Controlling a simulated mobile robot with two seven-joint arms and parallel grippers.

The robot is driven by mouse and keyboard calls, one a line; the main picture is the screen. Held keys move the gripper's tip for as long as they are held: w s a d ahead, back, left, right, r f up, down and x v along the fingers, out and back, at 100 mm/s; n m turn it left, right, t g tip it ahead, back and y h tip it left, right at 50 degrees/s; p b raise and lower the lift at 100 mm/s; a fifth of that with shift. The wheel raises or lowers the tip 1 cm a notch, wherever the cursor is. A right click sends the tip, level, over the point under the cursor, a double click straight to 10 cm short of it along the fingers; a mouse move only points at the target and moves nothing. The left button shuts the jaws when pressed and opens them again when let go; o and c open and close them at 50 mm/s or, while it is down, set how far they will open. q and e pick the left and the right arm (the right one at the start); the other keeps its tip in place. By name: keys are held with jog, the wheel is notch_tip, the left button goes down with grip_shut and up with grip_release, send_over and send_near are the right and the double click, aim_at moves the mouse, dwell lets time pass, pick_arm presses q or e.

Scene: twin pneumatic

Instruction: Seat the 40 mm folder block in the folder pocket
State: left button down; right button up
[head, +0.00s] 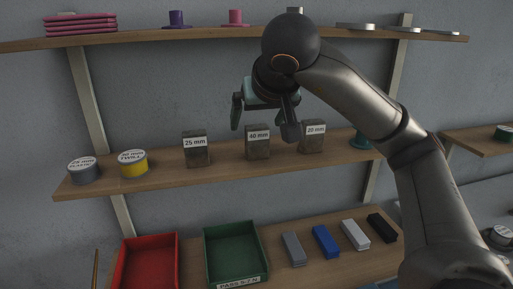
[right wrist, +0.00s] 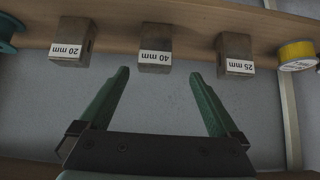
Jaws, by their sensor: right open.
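The 40 mm folder block (head: 258,146) is a brown-grey block with a white label, standing on the middle shelf between two similar blocks. It also shows in the right wrist view (right wrist: 157,43), centred ahead of the fingers. My right gripper (head: 264,122) is open and empty, above and in front of this block; in the right wrist view its green fingers (right wrist: 158,72) are spread wide and do not touch the block. I cannot make out the folder pocket in these views. My left gripper is not in view.
The 25 mm block (head: 196,151) and 20 mm block (head: 313,139) stand on either side. Tape rolls (head: 133,165) sit at the shelf's left. Below are a red tray (head: 125,268), a green tray (head: 207,262) and several coloured bars (head: 326,242). An upper shelf (head: 180,34) runs behind my arm.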

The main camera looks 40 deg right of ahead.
aim_at(255, 128)
jog(key=b+x, duration=0.1)
jog(key=x, duration=0.3)
jog(key=shift+s, duration=0.1)
jog(key=shift+d+x, duration=0.15)
jog(key=shift+x, duration=1.2)
jog(key=shift+d+x, duration=0.2)
jog(key=shift+x, duration=1.1)
jog(key=shift+s+r, duration=0.1)
jog(key=shift+c, duration=0.3)
grip_shut()
